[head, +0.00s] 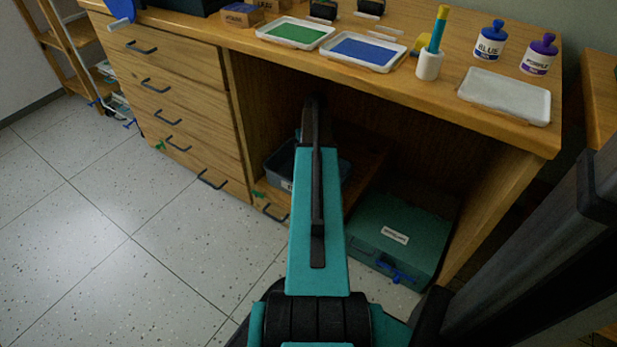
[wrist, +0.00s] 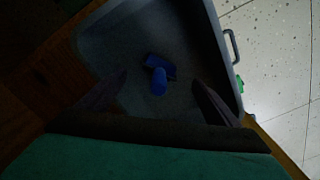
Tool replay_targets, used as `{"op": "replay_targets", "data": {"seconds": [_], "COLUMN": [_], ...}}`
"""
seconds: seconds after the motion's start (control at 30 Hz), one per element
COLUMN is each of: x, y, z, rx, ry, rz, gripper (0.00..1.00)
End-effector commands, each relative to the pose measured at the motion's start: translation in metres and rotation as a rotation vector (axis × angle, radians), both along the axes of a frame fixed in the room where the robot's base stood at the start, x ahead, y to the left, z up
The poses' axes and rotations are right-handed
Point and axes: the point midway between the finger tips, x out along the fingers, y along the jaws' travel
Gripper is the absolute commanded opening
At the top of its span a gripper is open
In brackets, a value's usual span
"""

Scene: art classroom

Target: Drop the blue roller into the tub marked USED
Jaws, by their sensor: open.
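The blue roller (wrist: 159,77) lies on the floor of a grey tub (wrist: 201,30) in the wrist view. My gripper (wrist: 160,80) is open above it, one dark finger on each side, with nothing held. The view is dark, and I cannot tell how high the fingers are above the roller. In the head view the tub (head: 277,163) stands low under the table, partly hidden by my arm. Its front label is mostly covered and cannot be read in full. The gripper is hidden behind my arm there.
The wooden table (head: 420,98) overhangs my arm. On it are a green paint tray (head: 296,33), a blue paint tray (head: 362,50) and paint bottles (head: 490,42). A green case (head: 385,235) stands right of the tub. Drawers (head: 175,95) flank the left; the floor there is clear.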

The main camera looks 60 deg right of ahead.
Motion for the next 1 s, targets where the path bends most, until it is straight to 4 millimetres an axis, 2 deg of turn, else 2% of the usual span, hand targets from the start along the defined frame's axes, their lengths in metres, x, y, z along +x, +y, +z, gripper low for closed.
{"op": "replay_targets", "data": {"seconds": [0.17,0.37,1.0], "x": [0.000,0.000,0.000], "y": [0.000,0.000,-0.001], "z": [0.006,0.025,0.123], "rx": [-0.001,-0.001,-0.001], "ry": [-0.001,-0.001,-0.001], "rz": [0.000,0.000,-0.001], "gripper": [0.85,0.85,0.85]}}
